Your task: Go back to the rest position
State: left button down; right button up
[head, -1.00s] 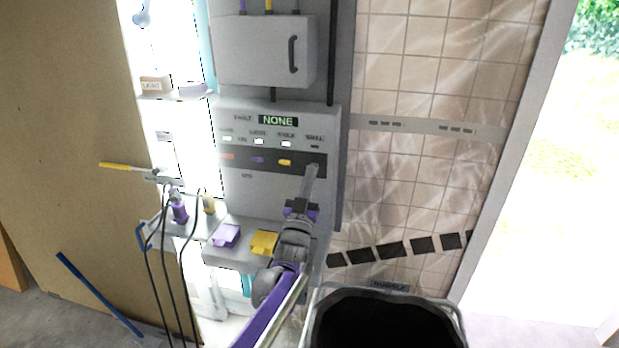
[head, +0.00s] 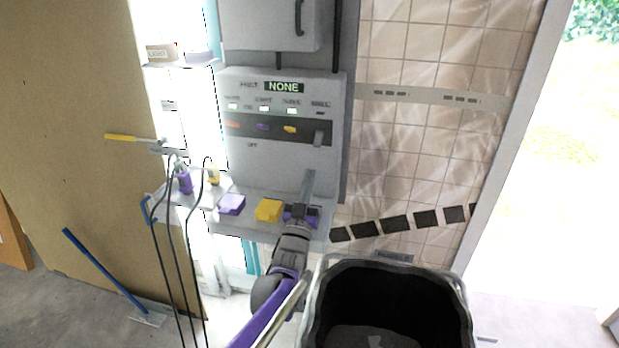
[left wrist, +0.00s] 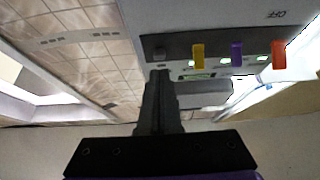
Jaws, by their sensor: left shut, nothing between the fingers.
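My left gripper (head: 307,186) is in front of the lower part of the grey control panel (head: 285,150), just above the shelf. Its fingers are together with nothing between them. In the left wrist view the shut fingers (left wrist: 159,85) point toward the panel's switch row. My left arm, grey and purple, comes up from the bottom of the head view. The panel's display reads NONE, with several lit indicators above a dark strip of red, purple and yellow levers and a grey switch (head: 319,136). My right gripper is not in view.
A shelf (head: 262,228) below the panel holds a purple block (head: 231,204) and a yellow block (head: 268,209). A black bin (head: 390,262) stands right of my arm. Cables hang at left, and a blue-handled tool (head: 105,270) leans there. A tiled wall (head: 410,150) is at right.

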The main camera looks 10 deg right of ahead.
pick_arm(q)
jog(key=s+a+n+g+y+p, duration=0.1)
jog(key=s+a+g+y+p, duration=0.25)
jog(key=s+a, duration=0.4)
jog(key=s+a+n+g+y+p, duration=0.1)
jog(key=s+a+g+y+p, duration=0.25)
jog(key=a, duration=0.75)
jog(key=s+a+f+n+g, duration=0.1)
jog(key=s+a+f+g, duration=0.2)
jog(key=s, duration=0.7)
jog(key=s+a+f+g+y+p, duration=0.1)
jog(key=s+a+f+g, duration=0.2)
jog(key=s, duration=0.8)
jog(key=s+a+f+n+g+y+p, duration=0.1)
jog(key=s+a+f+g, duration=0.2)
jog(key=s+f, duration=0.3)
jog(key=s+a, duration=0.1)
jog(key=s, duration=0.3)
jog(key=shift+s+a+f+n+g, duration=0.15)
jog(key=shift+s+a+n+g, duration=0.15)
jog(key=shift+s+a, duration=0.05)
